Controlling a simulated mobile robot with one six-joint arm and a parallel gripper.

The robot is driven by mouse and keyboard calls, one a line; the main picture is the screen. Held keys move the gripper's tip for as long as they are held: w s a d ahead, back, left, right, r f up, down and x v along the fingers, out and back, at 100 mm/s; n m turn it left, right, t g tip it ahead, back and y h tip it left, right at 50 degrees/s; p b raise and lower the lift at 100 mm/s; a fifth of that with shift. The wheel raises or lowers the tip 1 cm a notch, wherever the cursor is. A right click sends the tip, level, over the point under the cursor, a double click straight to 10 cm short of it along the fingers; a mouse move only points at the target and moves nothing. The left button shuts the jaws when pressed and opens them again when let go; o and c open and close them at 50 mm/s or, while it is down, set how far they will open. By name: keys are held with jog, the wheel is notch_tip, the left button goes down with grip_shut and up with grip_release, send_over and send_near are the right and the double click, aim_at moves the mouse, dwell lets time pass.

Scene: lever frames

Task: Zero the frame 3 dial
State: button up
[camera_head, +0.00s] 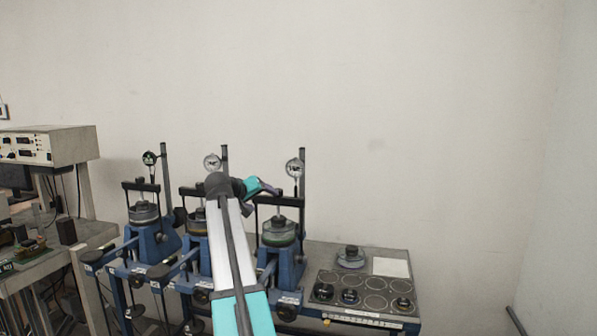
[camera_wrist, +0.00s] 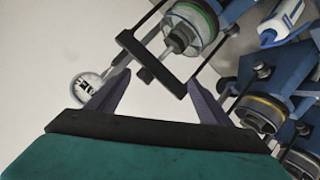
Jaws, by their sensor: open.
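Three blue lever frames stand in a row, each with a dial on a post; I cannot read any frame number. The rightmost frame (camera_head: 282,262) carries a round white dial (camera_head: 295,168) at its top. My gripper (camera_head: 262,187) is just left of and slightly below this dial, its fingers pointing right. In the wrist view my gripper (camera_wrist: 158,77) is open and empty. A white-faced dial (camera_wrist: 82,88) shows beyond the left finger, which appears to overlap its edge. The dial's reading is too small to tell. A dark crossbar (camera_wrist: 150,62) of the frame passes beyond the fingertips.
The middle dial (camera_head: 211,161) and left dial (camera_head: 149,158) stand to the left. My arm hides much of the middle frame. A low table (camera_head: 320,254) with round pots and a white sheet stands right. A bench with an instrument box (camera_head: 45,145) is far left. The wall behind is bare.

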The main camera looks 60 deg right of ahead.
jog(key=m+h, duration=0.2)
send_near(299, 169)
jog(key=w, duration=0.2)
jog(key=shift+w+r+g, duration=0.2)
jog(key=shift+r+g, duration=0.1)
jog(key=shift+g, duration=0.1)
jog(key=shift+d, duration=0.2)
jog(key=p+x, duration=0.3)
jog(key=x, duration=0.9)
jog(key=shift+d+p, duration=0.15)
jog(key=shift+p, duration=0.25)
jog(key=shift+w+d+f, duration=0.1)
jog(key=shift+d+f, duration=0.3)
jog(key=shift+d, duration=0.15)
jog(key=c, duration=1)
jog(key=shift+c, duration=0.2)
